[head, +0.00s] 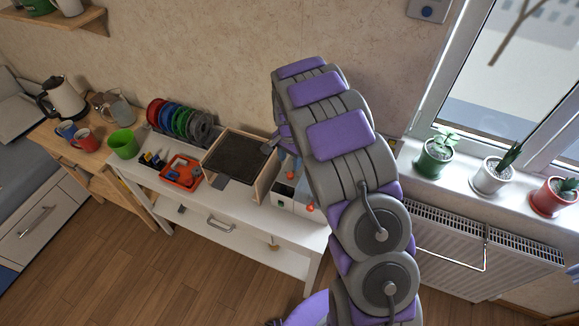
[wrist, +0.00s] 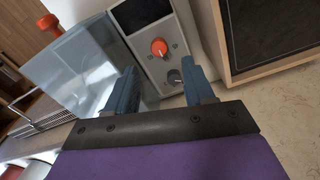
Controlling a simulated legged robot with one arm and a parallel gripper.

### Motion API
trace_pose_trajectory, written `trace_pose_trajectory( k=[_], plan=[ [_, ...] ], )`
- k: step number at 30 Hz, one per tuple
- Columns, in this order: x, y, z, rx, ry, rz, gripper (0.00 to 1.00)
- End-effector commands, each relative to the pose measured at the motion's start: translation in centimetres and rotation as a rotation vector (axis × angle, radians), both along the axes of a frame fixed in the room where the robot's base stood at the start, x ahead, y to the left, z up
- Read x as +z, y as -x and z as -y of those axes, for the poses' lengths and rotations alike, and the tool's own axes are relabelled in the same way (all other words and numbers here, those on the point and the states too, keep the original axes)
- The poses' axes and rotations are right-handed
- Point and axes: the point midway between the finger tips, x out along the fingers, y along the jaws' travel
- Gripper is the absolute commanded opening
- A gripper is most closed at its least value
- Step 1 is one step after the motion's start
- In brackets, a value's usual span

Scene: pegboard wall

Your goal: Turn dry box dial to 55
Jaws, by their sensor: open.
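The dry box shows in the wrist view as a light grey control panel (wrist: 151,62) beside a translucent bluish body (wrist: 75,70). The panel has a dark display (wrist: 136,13), an orange dial (wrist: 159,47) and a dark grey knob (wrist: 174,78) below it. No scale reading is legible. My gripper (wrist: 161,68) is open, its two blue fingers to either side of the dials and apparently apart from them. In the head view the dry box (head: 302,197) is partly hidden behind my arm.
A framed dark panel (wrist: 275,35) stands close to the right finger; it also shows in the head view (head: 234,155). On the white table (head: 222,207) are an orange tray (head: 181,172), filament spools (head: 181,121) and a green cup (head: 123,144). Potted plants stand on the windowsill.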

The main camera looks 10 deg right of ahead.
Motion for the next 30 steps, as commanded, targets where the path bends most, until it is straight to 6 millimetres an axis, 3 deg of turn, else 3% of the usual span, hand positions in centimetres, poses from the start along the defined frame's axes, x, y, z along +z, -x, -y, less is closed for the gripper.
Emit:
trace_pose_trajectory(
  k=[1, 6, 13, 18, 30],
  plan=[
    [1.5, -0.2, 0.0, 0.000, 0.000, 0.008, 0.53],
    [5.1, -0.1, 0.0, -0.001, 0.000, 0.004, 0.53],
    [8.7, -0.1, 0.0, -0.002, 0.000, 0.002, 0.53],
    [9.9, -0.2, 0.0, -0.002, 0.000, 0.004, 0.53],
    [10.0, -0.1, -0.1, -0.001, 0.000, 0.001, 0.53]
  ],
)
